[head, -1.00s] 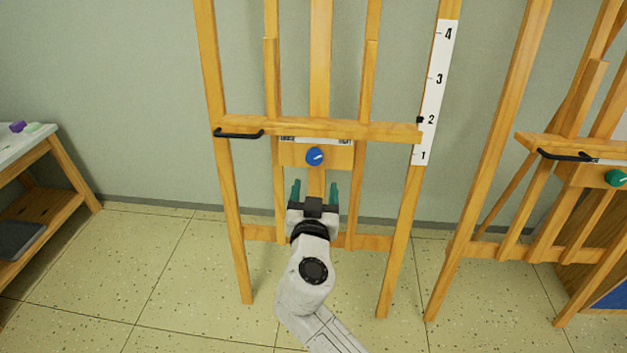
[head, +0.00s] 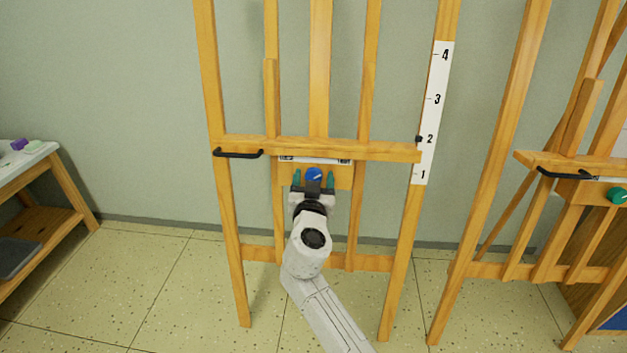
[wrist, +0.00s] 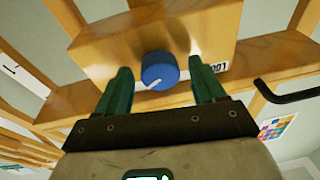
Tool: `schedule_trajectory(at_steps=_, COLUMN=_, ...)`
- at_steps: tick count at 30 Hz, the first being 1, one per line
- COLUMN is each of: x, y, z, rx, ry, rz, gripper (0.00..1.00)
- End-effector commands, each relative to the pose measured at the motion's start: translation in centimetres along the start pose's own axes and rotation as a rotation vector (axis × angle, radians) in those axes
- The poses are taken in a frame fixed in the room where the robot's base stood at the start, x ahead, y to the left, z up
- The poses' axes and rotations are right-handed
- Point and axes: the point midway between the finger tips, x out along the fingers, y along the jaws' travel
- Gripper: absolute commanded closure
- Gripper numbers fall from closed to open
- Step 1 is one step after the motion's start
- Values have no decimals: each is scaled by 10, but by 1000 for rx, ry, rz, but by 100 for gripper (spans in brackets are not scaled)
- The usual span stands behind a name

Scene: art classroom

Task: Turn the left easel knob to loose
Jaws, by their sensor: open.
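The left easel (head: 390,152) stands against the wall, with a blue round knob (head: 314,174) on a wooden block below its crossbar. The knob has a white pointer line, seen in the wrist view (wrist: 160,70), where the line points to the lower left. My gripper (head: 313,181) is open with green fingers, just below and in front of the knob. In the wrist view the fingers (wrist: 161,88) lie to either side of the knob, with gaps; I cannot tell whether their tips reach its depth. In the head view the gripper covers the knob's lower part.
A black handle (head: 238,153) sticks out at the crossbar's left. A white scale strip (head: 433,112) runs up the right post with a black pointer near 2. A second easel (head: 540,162) with a green knob (head: 617,196) stands right. A table (head: 40,165) stands left.

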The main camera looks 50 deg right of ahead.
Motion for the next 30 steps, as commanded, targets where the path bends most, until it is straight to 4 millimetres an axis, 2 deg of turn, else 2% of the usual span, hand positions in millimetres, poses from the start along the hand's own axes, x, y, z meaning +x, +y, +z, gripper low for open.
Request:
schedule_trajectory(at_steps=7, x=1, y=0, z=0, rx=0, ry=0, rz=0, gripper=31)
schedule_trajectory(at_steps=24, x=0, y=0, z=0, rx=0, ry=0, rz=-1, gripper=85)
schedule_trajectory(at_steps=30, x=0, y=0, z=0, rx=-9, ry=-1, rz=-2, gripper=86)
